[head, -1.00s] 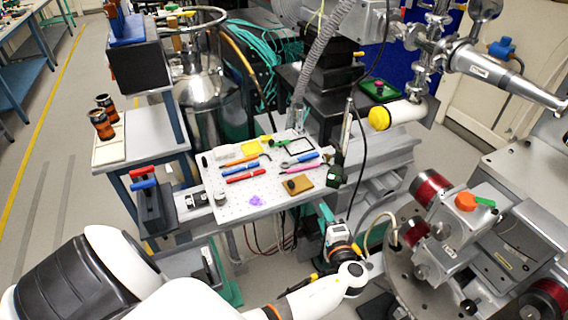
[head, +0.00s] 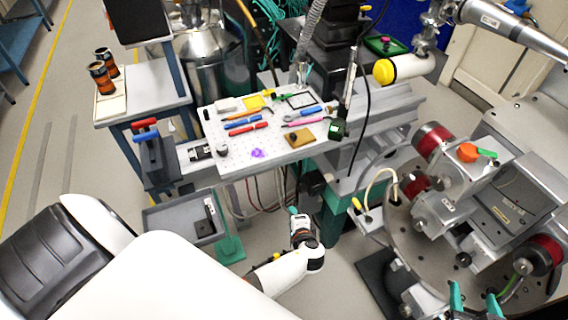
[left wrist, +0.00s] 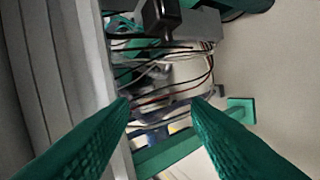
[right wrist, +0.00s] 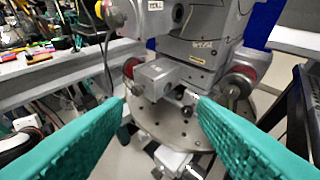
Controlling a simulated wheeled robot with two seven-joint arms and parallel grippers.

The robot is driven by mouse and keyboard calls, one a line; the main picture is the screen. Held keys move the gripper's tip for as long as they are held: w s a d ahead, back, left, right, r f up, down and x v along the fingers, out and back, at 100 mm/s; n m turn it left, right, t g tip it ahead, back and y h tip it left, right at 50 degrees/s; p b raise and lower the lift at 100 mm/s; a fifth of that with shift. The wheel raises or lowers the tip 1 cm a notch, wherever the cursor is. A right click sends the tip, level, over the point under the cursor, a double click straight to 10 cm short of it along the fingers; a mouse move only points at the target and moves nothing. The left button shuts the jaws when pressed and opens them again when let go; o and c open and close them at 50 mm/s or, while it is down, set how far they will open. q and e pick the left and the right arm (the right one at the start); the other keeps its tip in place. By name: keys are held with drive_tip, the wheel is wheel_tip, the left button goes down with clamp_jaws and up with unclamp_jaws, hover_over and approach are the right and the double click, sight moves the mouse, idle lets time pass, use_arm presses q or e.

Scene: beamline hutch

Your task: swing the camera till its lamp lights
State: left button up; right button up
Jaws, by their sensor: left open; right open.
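I cannot tell for certain which part is the camera. A grey boxy unit (head: 437,213) stands over the round drilled plate (head: 404,259) at the right. It also shows in the right wrist view (right wrist: 160,77). An orange cap (head: 467,152) with a green piece sits on the block behind it. I cannot make out a lit lamp. My right gripper (head: 474,300) is open and empty at the bottom right, near the plate's front edge; its fingers (right wrist: 158,101) frame the grey unit, apart from it. My left gripper (left wrist: 162,101) is open and empty, facing cables below the bench.
A perforated board (head: 235,164) with several tools lies mid-view. A yellow-capped tube (head: 385,72) is behind it. Red-banded cylinders (head: 432,141) stand around the plate. A grey tray (head: 176,222) is at lower left. Open floor (head: 60,150) lies at the left.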

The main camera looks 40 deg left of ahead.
use_arm(q)
drive_tip(key=shift+s+a+f+g+h, duration=0.15)
drive_tip(key=shift+s+f+g+h, duration=0.15)
drive_tip(key=shift+s+f, duration=0.85)
use_arm(e)
drive_tip(key=shift+a+f, duration=0.15)
drive_tip(key=shift+a, duration=0.05)
use_arm(q)
drive_tip(key=shift+w, duration=0.1)
